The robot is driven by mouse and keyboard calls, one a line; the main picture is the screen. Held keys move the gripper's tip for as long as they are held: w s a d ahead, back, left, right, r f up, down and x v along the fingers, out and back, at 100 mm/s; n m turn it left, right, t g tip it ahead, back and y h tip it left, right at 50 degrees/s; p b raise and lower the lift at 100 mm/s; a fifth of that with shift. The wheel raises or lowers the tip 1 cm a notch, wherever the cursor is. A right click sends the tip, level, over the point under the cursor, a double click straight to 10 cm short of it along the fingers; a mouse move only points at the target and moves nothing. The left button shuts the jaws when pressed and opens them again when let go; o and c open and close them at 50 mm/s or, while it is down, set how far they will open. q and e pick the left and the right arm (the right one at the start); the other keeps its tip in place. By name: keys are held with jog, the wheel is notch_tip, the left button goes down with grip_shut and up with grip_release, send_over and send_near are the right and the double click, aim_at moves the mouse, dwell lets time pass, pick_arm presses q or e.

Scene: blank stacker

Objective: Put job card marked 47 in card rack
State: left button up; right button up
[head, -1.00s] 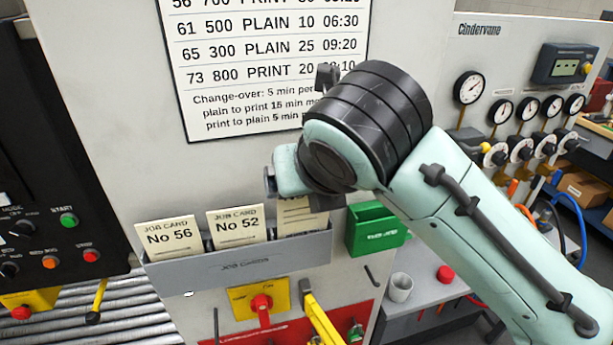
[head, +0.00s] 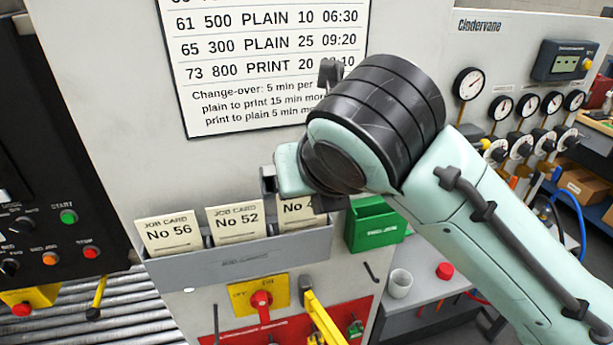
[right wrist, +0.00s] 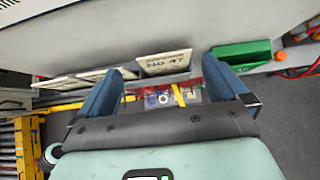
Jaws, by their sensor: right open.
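The job card marked 47 (right wrist: 163,62) stands in the grey card rack (head: 240,264), in its right-hand place. In the head view the card (head: 296,217) shows only "No 4", because my right arm covers its top and right part. Cards No 52 (head: 238,220) and No 56 (head: 170,233) stand to its left in the same rack. My right gripper (right wrist: 162,66) is open, with its blue fingers apart on either side of card 47 and clear of it. In the head view its fingers are mostly hidden by the wrist. My left gripper is not in view.
A green box (head: 376,225) is fixed just right of the rack. Below the rack is a yellow plate with a red switch (head: 262,299). A schedule sign (head: 255,70) hangs above. A control panel is at left, and gauges (head: 468,84) are at right.

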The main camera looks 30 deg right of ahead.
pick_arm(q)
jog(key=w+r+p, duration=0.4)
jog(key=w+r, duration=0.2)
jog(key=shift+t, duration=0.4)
pick_arm(e)
jog(key=v, duration=1.1)
jog(key=shift+r, duration=0.25)
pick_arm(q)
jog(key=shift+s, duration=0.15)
pick_arm(e)
jog(key=shift+s+a, duration=0.1)
jog(key=shift+s, duration=0.2)
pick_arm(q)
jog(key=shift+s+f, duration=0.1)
pick_arm(e)
jog(key=shift+w, duration=0.1)
